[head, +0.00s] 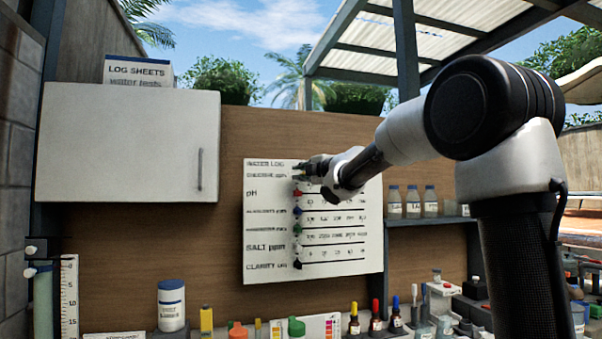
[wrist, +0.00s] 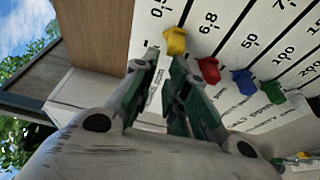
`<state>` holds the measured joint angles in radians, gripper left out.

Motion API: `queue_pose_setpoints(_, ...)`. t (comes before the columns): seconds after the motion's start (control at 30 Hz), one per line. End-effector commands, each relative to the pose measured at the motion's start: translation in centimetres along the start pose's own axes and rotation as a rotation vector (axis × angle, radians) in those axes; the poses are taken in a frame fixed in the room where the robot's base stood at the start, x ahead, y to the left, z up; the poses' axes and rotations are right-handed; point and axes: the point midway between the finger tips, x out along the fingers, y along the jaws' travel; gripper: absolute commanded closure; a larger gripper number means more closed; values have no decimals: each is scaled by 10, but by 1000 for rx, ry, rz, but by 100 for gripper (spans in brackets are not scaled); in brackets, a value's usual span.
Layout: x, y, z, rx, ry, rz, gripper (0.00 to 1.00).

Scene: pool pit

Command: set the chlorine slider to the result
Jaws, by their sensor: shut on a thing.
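The white water log board (head: 345,262) hangs on the wooden wall, with several labelled scales one above another. The chlorine row is near the top. Its slider knob is yellow (wrist: 174,41) and sits at the low end of its line, near the 0.5 mark, in the wrist view; in the head view my gripper hides it. My gripper (head: 301,172) reaches the left end of the chlorine row. In the wrist view its fingertips (wrist: 164,58) are at the yellow knob, shut on it.
Below are the red pH knob (head: 297,193), blue knob (head: 298,211) and green knob (head: 297,229), close to my fingers. A white cabinet (head: 125,145) is on the left. A shelf (head: 425,221) with bottles is on the right. Bottles and test kits line the counter below.

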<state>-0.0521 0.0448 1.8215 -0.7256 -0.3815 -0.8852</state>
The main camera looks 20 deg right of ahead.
Motion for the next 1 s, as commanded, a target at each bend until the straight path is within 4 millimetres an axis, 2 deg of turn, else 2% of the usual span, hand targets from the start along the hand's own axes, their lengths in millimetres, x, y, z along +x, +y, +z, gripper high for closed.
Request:
queue_pose_setpoints(0.03,5,2,6,-3,-1,8,100)
queue_pose_setpoints(1.0,-12,1,61,1,-1,6,100)
